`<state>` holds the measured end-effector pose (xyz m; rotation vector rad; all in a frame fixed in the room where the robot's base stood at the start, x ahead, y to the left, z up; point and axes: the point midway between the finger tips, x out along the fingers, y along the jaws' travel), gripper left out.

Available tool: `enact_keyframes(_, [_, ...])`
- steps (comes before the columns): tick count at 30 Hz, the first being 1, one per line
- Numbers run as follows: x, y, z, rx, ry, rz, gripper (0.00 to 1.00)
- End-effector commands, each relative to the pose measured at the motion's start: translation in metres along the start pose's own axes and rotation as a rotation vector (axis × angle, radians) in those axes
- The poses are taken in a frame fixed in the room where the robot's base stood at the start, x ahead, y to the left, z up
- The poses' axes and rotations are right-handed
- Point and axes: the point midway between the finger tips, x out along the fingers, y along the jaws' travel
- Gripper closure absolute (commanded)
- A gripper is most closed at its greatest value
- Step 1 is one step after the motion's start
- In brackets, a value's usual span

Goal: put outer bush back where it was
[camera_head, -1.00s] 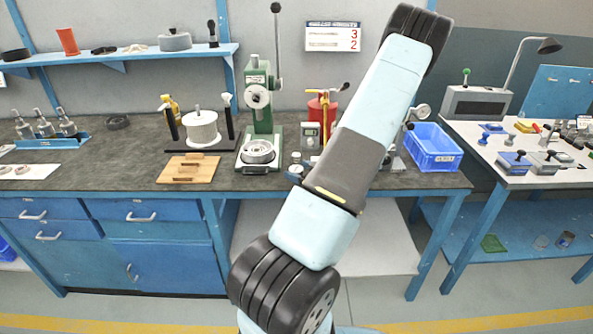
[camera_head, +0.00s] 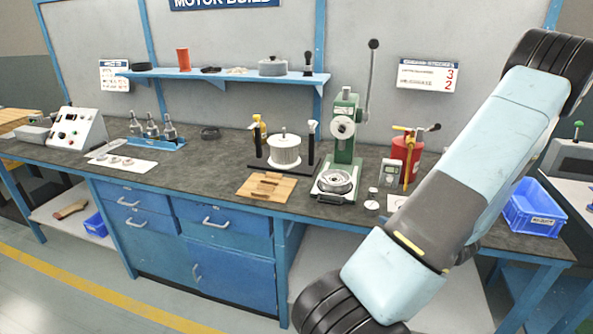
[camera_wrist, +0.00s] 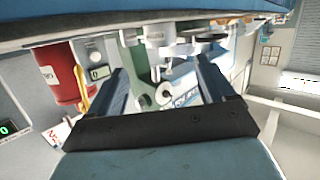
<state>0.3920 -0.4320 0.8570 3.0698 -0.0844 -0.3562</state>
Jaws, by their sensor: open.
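I cannot tell for sure which part is the outer bush. Several small round parts lie on a white sheet (camera_head: 137,168) at the left of the bench, too small to identify. A metal ring-shaped part (camera_head: 337,181) sits on the base of the green press (camera_head: 345,135). My gripper (camera_wrist: 160,68) shows in the wrist view with its two fingers wide apart and nothing between them. The press and the red canister (camera_wrist: 60,78) appear beyond it, upside down. In the head view my arm crosses the right side and its gripper end is out of frame.
A blue stand with several metal fittings (camera_head: 152,130) is farther left. A blue bin (camera_head: 533,208) is right of my arm. A shelf (camera_head: 225,77) hangs above.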

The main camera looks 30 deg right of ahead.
Motion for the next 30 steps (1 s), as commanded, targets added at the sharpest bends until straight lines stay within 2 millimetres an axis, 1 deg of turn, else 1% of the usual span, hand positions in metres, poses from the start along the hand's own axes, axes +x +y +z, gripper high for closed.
enact_keyframes(1, [0.009, 0.000, -0.008, -0.025, -0.032, -0.003, 0.18])
enact_keyframes(5, [0.036, 0.001, -0.029, -0.097, -0.156, 0.011, 0.18])
enact_keyframes(9, [0.063, -0.002, -0.059, -0.176, -0.287, 0.045, 0.18])
enact_keyframes(13, [0.083, -0.010, -0.091, -0.237, -0.387, 0.087, 0.18])
enact_keyframes(17, [0.098, -0.024, -0.127, -0.285, -0.466, 0.135, 0.18])
enact_keyframes(21, [0.108, -0.047, -0.168, -0.319, -0.533, 0.188, 0.18])
enact_keyframes(23, [0.110, -0.059, -0.184, -0.326, -0.557, 0.211, 0.18])
enact_keyframes(26, [0.110, -0.082, -0.212, -0.332, -0.590, 0.244, 0.18])
enact_keyframes(30, [0.104, -0.120, -0.247, -0.321, -0.625, 0.279, 0.18])
